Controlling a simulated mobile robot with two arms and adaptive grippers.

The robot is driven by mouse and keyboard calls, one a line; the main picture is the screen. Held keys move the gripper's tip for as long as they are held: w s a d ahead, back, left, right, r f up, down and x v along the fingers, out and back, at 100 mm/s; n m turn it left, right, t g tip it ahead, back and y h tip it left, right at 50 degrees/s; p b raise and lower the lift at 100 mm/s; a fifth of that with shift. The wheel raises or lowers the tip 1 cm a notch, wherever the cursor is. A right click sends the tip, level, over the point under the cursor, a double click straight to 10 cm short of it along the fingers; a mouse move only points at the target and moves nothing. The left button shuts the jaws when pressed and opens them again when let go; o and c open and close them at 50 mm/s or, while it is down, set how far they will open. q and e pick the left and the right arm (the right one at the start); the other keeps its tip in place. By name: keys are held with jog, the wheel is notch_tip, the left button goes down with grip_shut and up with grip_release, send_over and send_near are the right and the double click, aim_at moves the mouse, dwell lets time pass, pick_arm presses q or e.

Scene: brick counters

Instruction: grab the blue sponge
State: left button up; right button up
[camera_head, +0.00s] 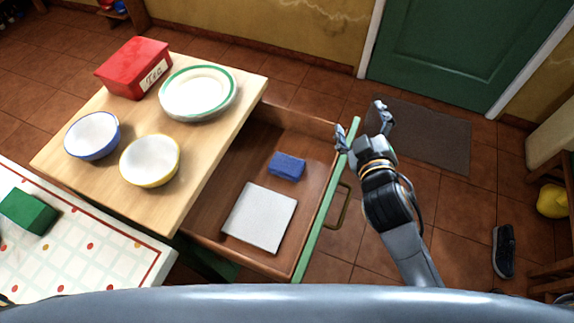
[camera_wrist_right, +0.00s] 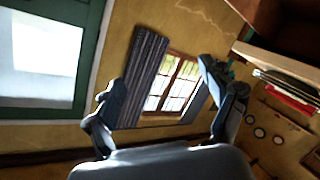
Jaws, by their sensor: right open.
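The blue sponge (camera_head: 287,166) lies in the open drawer (camera_head: 222,199), towards its far end in the head view. A white-grey square cloth or board (camera_head: 260,217) lies in the same drawer, nearer to me and apart from the sponge. My right gripper (camera_head: 360,122) is open and empty, just right of the drawer's green front (camera_head: 327,200) and above it. In the right wrist view its two fingers (camera_wrist_right: 165,95) stand wide apart with nothing between them; the sponge does not show there. My left gripper is not in view.
The wooden counter top (camera_head: 200,135) holds a red box (camera_head: 128,75), a plate (camera_head: 198,92), a blue-rimmed bowl (camera_head: 92,135) and a yellow-rimmed bowl (camera_head: 150,160). A green block (camera_head: 28,211) sits on the patterned cloth at the left. A shoe (camera_head: 503,251) lies on the floor.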

jog(key=w+a+r+n+t+y, duration=0.2)
jog(key=a+r+n+t+y, duration=0.2)
jog(key=a+r+n+y, duration=0.5)
jog(key=s+a+r+n+g+y, duration=0.3)
jog(key=a+n+g+y, duration=0.3)
jog(key=n, duration=0.4)
jog(key=s+a+r+n+g+y, duration=0.35)
jog(key=a+n+g, duration=0.25)
jog(key=a+n, duration=0.25)
jog(key=n+g+h, duration=0.6)
jog(key=n+h, duration=0.8)
jog(key=h, duration=0.1)
send_near(288, 164)
jog(key=x, duration=0.3)
jog(key=shift+s+d+f, duration=0.2)
jog(key=shift+s+f, duration=0.05)
jog(key=shift+f, duration=0.1)
jog(key=shift+w+a+p+x, duration=0.1)
jog(key=shift+a+p+x, duration=0.05)
jog(key=shift+x, duration=1.35)
jog(key=shift+w+a+p+x, duration=0.1)
jog(key=shift+a+p+x, duration=0.05)
jog(key=shift+x, duration=1.3)
jog(key=shift+r, duration=0.15)
jog(key=c, duration=1)
